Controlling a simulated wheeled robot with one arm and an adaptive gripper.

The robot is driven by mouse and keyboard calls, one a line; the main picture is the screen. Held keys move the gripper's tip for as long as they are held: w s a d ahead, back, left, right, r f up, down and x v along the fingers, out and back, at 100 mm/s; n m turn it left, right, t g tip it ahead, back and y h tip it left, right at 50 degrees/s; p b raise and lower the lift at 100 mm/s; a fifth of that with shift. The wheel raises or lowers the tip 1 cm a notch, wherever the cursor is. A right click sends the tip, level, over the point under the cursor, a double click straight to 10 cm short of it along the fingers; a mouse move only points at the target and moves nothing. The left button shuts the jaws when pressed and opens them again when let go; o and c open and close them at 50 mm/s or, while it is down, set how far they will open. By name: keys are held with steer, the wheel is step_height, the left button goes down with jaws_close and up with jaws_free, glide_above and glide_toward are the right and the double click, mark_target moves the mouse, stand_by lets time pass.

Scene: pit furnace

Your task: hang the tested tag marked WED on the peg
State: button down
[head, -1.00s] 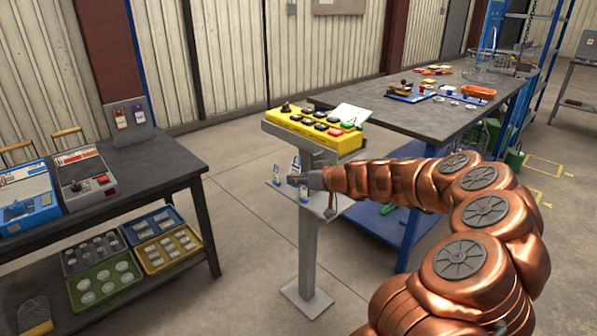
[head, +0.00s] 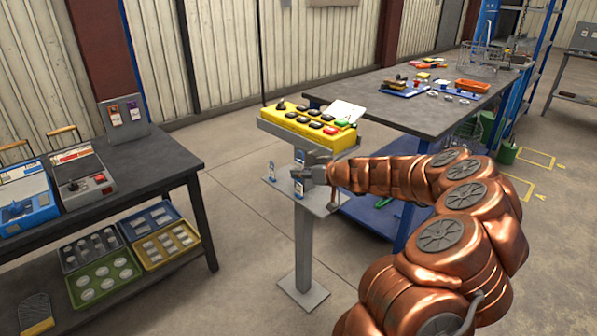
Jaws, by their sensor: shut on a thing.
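Several small white-and-blue tags show at the plate (head: 322,208) on the grey pedestal. One tag (head: 271,171) stands at the plate's left end and another tag (head: 299,188) stands near its front. My gripper (head: 302,172) is between these and the control box, shut on a tag (head: 299,157) whose top shows above the fingers. The fingers hide the lower part of this tag. The lettering is too small to read, so I cannot tell which tag is marked WED. I cannot make out a bare peg.
A yellow control box (head: 308,124) sits on the pedestal just above my gripper. A board with two hanging tags (head: 123,122) stands on the left bench (head: 145,165). A long workbench (head: 420,114) is behind my arm. Open floor lies between bench and pedestal.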

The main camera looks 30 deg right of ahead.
steer(key=d+p, duration=0.3)
steer(key=shift+w+d+f, duration=0.1)
steer(key=shift+w+d, duration=0.15)
steer(key=shift+w, duration=0.15)
steer(key=shift+d+p, duration=0.15)
steer(key=shift+p, duration=0.5)
steer(key=shift+w+d+f+b, duration=0.2)
steer(key=shift+d+f+b, duration=0.3)
steer(key=shift+b, duration=0.75)
steer(key=shift+d+r+b, duration=0.1)
steer(key=shift+r+b, duration=0.05)
steer(key=shift+b, duration=0.2)
